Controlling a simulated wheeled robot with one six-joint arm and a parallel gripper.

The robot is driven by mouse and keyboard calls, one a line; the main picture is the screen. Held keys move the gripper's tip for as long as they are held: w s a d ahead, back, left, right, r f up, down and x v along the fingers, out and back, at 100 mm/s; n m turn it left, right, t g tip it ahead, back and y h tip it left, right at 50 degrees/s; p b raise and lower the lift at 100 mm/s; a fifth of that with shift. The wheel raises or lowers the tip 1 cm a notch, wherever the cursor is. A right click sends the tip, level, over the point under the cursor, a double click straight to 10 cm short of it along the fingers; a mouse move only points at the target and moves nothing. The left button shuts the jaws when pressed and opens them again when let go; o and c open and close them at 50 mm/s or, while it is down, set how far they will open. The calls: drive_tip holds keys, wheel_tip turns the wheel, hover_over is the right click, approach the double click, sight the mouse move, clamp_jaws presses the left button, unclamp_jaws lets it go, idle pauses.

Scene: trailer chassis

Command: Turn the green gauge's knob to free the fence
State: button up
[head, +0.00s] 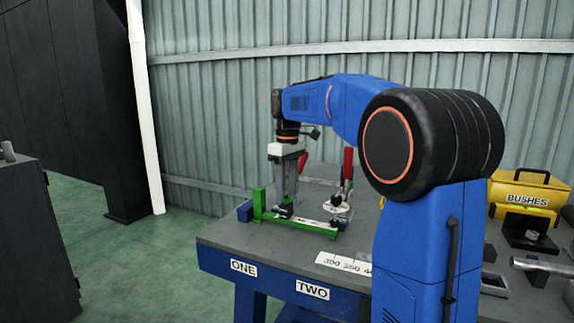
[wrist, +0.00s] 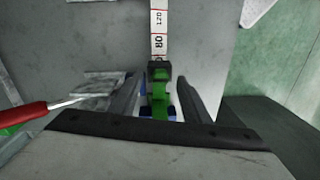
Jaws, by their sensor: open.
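The green gauge (head: 302,228) lies on the grey bench near its left end, with a green upright fence piece (head: 258,203) at its left end. A dark knob (head: 285,208) sits on the gauge just under my gripper (head: 287,195). In the wrist view the green gauge part (wrist: 160,104) with a dark piece at its top lies between the two fingers of my gripper (wrist: 160,100). The fingers are apart, with a gap on each side of the green part. I cannot tell whether they touch the knob.
A white scale (wrist: 158,35) runs away from the green part in the wrist view. A red-handled clamp (head: 347,165) stands right of my gripper; a red handle (wrist: 22,114) shows at left in the wrist view. A yellow BUSHES bin (head: 528,192) stands at right.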

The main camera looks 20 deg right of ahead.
sight(288, 196)
wheel_tip(288, 196, up, 16)
drive_tip(key=shift+w+d+r, duration=0.15)
drive_tip(key=shift+d+r, duration=0.1)
drive_tip(key=shift+d, duration=0.05)
idle(0.6)
drive_tip(key=s+a+f+m+t, duration=0.2)
drive_tip(key=s+a+f+m, duration=0.1)
drive_tip(key=s+f, duration=1.3)
drive_tip(key=s+a+f+m+t, duration=0.3)
drive_tip(key=s+f, duration=1.3)
drive_tip(key=s, duration=0.3)
drive_tip(key=shift+a+f, duration=0.25)
drive_tip(key=shift+f, duration=0.15)
